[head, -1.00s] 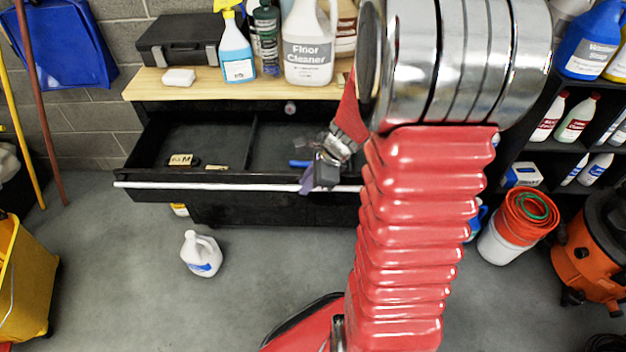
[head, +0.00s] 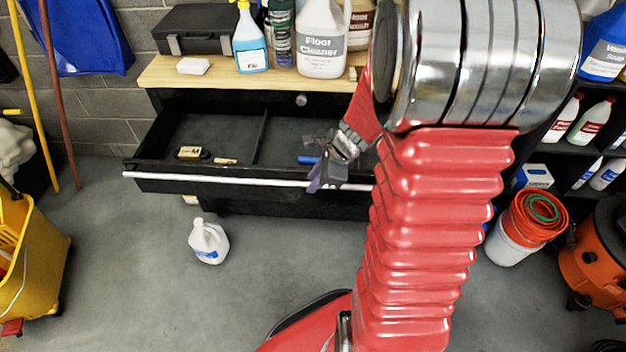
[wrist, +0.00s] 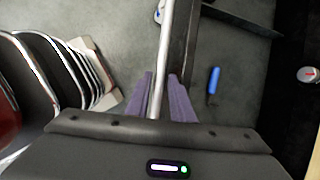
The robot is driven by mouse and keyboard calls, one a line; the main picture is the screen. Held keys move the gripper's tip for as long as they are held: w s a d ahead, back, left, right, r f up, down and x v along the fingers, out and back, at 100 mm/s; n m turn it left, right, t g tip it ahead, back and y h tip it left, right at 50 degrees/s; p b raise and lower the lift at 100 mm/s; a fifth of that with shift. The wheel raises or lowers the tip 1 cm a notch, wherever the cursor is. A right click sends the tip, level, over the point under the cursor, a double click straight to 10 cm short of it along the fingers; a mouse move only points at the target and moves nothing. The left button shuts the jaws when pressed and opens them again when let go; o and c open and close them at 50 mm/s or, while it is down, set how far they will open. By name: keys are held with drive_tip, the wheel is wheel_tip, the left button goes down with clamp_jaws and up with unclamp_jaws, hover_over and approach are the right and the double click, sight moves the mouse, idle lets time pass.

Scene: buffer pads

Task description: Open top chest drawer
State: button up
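The black chest (head: 250,205) stands against the wall under a wooden top. Its top drawer (head: 205,135) is pulled far out, with its inside showing. A pale bar handle (head: 230,179) runs along the drawer front. My gripper (head: 315,183) is at the right part of this handle, partly hidden by my arm in the head view. In the wrist view the handle (wrist: 165,60) passes between the purple fingers of my gripper (wrist: 163,85), with small gaps beside it. The fingers look open around the bar, not pressed on it.
Small items, including a yellowish block (head: 189,152) and a blue thing (head: 308,160), lie in the drawer. A white jug (head: 208,242) stands on the floor in front. A yellow bucket (head: 35,255) is left; an orange vacuum (head: 592,250) is right.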

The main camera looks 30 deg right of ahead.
drive_tip(key=shift+r, duration=0.15)
drive_tip(key=v, duration=1.3)
drive_tip(key=shift+d+r, duration=0.15)
drive_tip(key=shift+d, duration=0.05)
drive_tip(key=shift+s, duration=0.1)
drive_tip(key=s+a+r+n+h, duration=0.1)
drive_tip(key=s+a+r+n, duration=0.3)
drive_tip(key=a+n, duration=0.4)
drive_tip(key=s+a+r+n+t+h, duration=0.1)
drive_tip(key=s+a+r+n, duration=0.3)
drive_tip(key=a+n, duration=0.5)
drive_tip(key=s+n, duration=0.1)
drive_tip(key=n, duration=0.6)
drive_tip(key=shift+s+a+r, duration=0.2)
drive_tip(key=shift+a+r, duration=0.05)
